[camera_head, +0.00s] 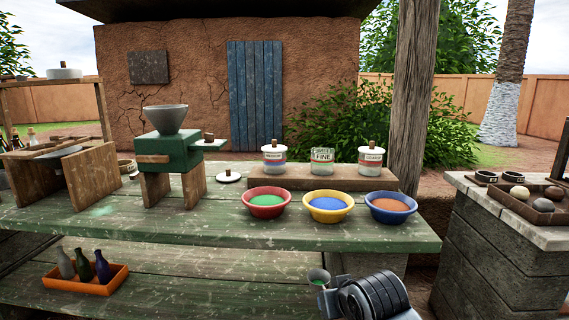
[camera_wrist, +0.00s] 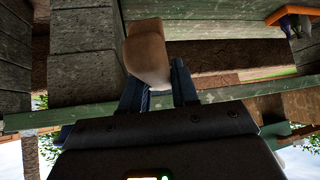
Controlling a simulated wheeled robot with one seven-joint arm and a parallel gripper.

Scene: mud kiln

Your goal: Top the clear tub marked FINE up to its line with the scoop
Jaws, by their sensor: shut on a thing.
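The clear tub marked FINE (camera_head: 322,160) stands open on a wooden riser behind the bowls, between two lidded tubs. Its contents look greenish, but their level against the line is too small to read. Whether that is a load is unclear. My gripper (camera_head: 336,292) is in front of the table, well apart from the tub.
Red (camera_head: 267,212), yellow (camera_head: 328,215) and blue (camera_head: 390,217) bowls hold green, blue and orange material before the riser (camera_head: 300,179). MEDIUM (camera_head: 274,158) and COARSE (camera_head: 371,160) tubs flank FINE. A loose lid (camera_head: 229,177) and green mill (camera_head: 168,149) stand left.

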